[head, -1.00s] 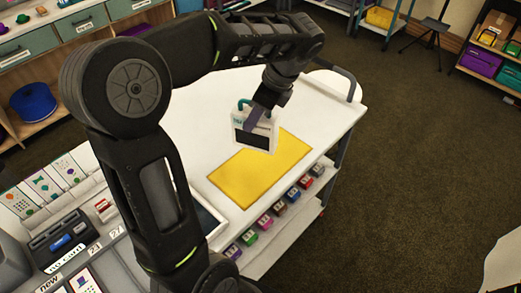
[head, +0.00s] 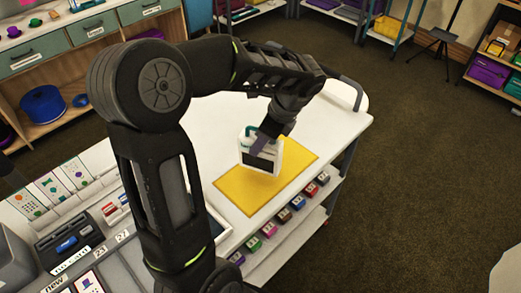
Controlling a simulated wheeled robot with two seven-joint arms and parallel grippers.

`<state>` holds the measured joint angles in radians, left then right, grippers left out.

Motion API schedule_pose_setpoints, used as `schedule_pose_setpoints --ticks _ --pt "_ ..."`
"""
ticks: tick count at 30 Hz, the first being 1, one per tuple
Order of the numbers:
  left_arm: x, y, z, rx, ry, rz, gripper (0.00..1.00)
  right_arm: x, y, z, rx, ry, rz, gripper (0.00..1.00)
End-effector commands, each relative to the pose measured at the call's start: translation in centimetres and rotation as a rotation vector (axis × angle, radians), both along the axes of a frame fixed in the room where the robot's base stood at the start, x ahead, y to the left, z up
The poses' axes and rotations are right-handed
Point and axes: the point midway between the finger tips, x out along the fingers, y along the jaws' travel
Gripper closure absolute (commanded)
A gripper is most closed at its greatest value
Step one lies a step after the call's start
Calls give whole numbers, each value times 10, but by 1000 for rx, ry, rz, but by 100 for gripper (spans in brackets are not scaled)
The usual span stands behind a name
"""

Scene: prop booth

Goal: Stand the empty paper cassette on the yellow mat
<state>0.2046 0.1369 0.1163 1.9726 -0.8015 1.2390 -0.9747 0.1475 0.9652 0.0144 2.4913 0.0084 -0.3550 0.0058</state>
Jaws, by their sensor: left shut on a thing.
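The paper cassette (head: 262,158) is a white, box-like piece with a dark panel on its front and a teal handle on top. It is upright, over the far part of the yellow mat (head: 245,192). I cannot tell whether its bottom touches the mat. My left gripper (head: 260,143) comes down from above and is shut on the cassette near its top; the fingertips are partly hidden. The yellow mat lies flat on the white cart top. My right gripper is not in view.
The white cart top (head: 205,122) is clear to the left of and beyond the mat. Several small coloured blocks (head: 283,215) line a lower shelf along the cart's right side. A counter with cards and a dark tray (head: 68,243) is at the lower left. A blue spool (head: 43,104) sits on shelving.

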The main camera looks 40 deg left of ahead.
Motion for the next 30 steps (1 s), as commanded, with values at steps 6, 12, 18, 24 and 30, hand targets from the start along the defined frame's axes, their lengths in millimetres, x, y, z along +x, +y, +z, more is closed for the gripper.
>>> schedule_pose_setpoints --ticks 6,12,18,24,30 --pt "0 0 -5 0 0 0 100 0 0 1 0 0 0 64" --pt "0 0 -32 -1 2 -1 100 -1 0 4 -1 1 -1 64" --pt "0 0 -37 0 -1 1 100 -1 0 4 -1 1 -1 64" --pt "0 0 -39 0 -1 0 100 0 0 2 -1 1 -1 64" --pt "0 0 -40 -1 0 0 52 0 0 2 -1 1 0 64"
